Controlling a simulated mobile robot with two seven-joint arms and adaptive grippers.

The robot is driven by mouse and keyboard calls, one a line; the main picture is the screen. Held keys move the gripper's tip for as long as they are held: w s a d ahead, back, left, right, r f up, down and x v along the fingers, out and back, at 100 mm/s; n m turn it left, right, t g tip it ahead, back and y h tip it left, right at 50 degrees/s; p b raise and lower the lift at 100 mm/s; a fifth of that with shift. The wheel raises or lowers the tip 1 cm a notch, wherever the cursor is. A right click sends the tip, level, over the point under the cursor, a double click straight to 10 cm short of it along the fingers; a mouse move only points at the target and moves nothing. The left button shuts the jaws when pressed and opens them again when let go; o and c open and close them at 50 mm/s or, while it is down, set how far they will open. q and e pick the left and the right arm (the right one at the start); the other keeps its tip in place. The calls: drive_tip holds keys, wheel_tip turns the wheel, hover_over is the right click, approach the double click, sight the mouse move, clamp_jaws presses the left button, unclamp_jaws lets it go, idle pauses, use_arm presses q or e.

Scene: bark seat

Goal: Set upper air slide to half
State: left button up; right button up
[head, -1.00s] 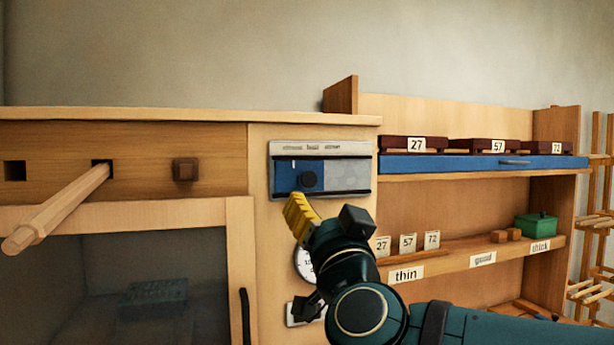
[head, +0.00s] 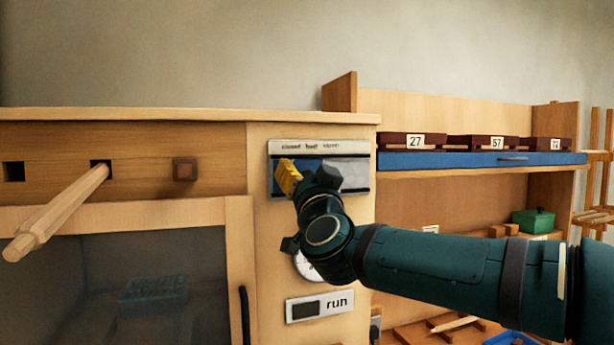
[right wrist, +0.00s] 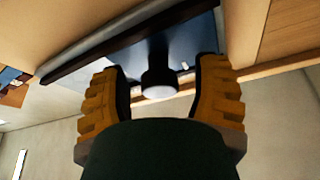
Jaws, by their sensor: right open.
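The upper air slide (head: 308,163) is a blue plate in a metal frame on the light wood panel, under a strip (head: 318,147) lettered closed, half and open. Grey shows to the right of the blue. My right gripper (head: 287,174), with yellow fingers, is in front of the slide and hides its knob and mark in the head view. In the right wrist view, the dark knob (right wrist: 158,82) with a pale end stands between the open fingers (right wrist: 160,75), with gaps visible on both sides. My left gripper is out of view.
Below the slide are a partly hidden round dial (head: 306,268) and a run plate (head: 320,307). A wooden rod (head: 55,212) sticks out at left above a glazed door (head: 150,275). Shelves with numbered dark blocks (head: 412,141) stand at right.

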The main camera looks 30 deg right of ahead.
clamp_jaws()
drive_tip(key=d, duration=0.2)
drive_tip(key=d+b, duration=0.1)
drive_tip(key=d, duration=0.1)
drive_tip(key=shift+s, duration=0.4)
unclamp_jaws()
drive_tip(key=shift+a, duration=0.1)
drive_tip(key=shift+s, duration=0.15)
drive_tip(key=v, duration=1.2)
